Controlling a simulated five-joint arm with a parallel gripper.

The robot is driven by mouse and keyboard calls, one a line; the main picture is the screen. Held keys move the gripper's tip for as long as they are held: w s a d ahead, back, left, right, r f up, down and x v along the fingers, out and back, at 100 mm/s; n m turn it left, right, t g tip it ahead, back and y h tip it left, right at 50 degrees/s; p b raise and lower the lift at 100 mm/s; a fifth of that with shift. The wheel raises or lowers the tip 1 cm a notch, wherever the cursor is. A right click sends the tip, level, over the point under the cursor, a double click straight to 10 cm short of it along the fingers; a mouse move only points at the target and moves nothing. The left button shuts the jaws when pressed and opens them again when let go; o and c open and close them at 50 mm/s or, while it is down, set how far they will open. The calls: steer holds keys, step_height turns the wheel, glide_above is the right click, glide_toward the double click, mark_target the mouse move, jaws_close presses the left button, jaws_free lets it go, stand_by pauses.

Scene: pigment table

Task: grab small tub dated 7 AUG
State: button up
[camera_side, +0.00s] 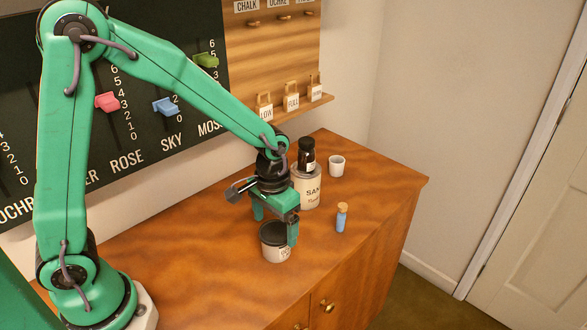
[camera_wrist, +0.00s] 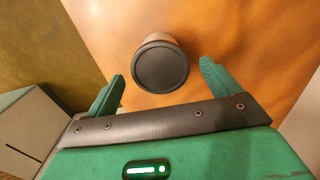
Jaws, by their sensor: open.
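A small pale tub with a dark lid (camera_side: 276,245) stands upright on the wooden cabinet top. The writing on its label is too small to read, so I cannot confirm a date. In the wrist view the tub's round dark lid (camera_wrist: 160,68) shows from above, with a finger on either side and gaps between. My gripper (camera_side: 275,226) is open and empty, pointing down at the tub. In the side view one finger overlaps the tub's right edge. I cannot tell how far the fingertips reach below the lid.
Behind my gripper stand a larger tin marked SAN (camera_side: 309,192), a dark bottle (camera_side: 307,152) and a white cup (camera_side: 337,166). A blue corked vial (camera_side: 341,218) stands to the right. The slider board (camera_side: 140,90) and peg shelf (camera_side: 270,60) are behind. Front right of the cabinet top is clear.

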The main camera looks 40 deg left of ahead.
steer(key=shift+f, duration=1.4)
steer(key=c, duration=1.1)
